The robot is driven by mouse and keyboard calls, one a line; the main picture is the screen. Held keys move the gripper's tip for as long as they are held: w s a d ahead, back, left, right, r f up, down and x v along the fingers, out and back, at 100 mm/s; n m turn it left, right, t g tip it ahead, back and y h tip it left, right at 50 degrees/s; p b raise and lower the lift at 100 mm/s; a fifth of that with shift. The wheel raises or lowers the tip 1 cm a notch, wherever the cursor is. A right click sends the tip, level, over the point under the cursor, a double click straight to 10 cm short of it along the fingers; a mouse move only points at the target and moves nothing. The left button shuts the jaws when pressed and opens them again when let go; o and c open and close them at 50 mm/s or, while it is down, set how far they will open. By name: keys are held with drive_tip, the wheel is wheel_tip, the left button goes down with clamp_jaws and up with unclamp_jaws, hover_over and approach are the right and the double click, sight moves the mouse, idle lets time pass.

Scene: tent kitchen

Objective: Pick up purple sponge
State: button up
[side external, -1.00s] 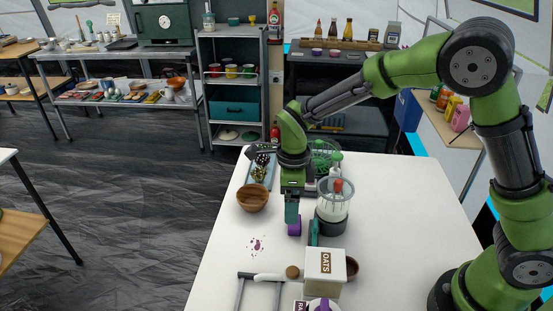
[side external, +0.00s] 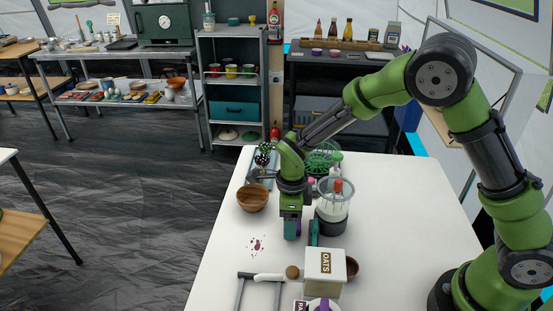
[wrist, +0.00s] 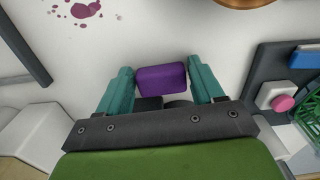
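The purple sponge (wrist: 162,79) is a small rounded block on the white table. In the wrist view it lies between the two teal fingers of my gripper (wrist: 161,68), close to both inner faces. My gripper (side external: 303,230) is low over the table in the side view, fingers pointing down and spread apart. There the near finger hides most of the sponge, and only a purple sliver (side external: 299,227) shows. I cannot tell whether either finger touches it.
A blender-like jar (side external: 332,208) stands just right of my gripper. A wooden bowl (side external: 252,198) is to its left, and an oats box (side external: 325,270) is in front. A purple stain (side external: 257,245) marks the table, with clear surface around it.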

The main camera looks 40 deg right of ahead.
drive_tip(key=c, duration=0.6)
wheel_tip(320, 180, up, 10)
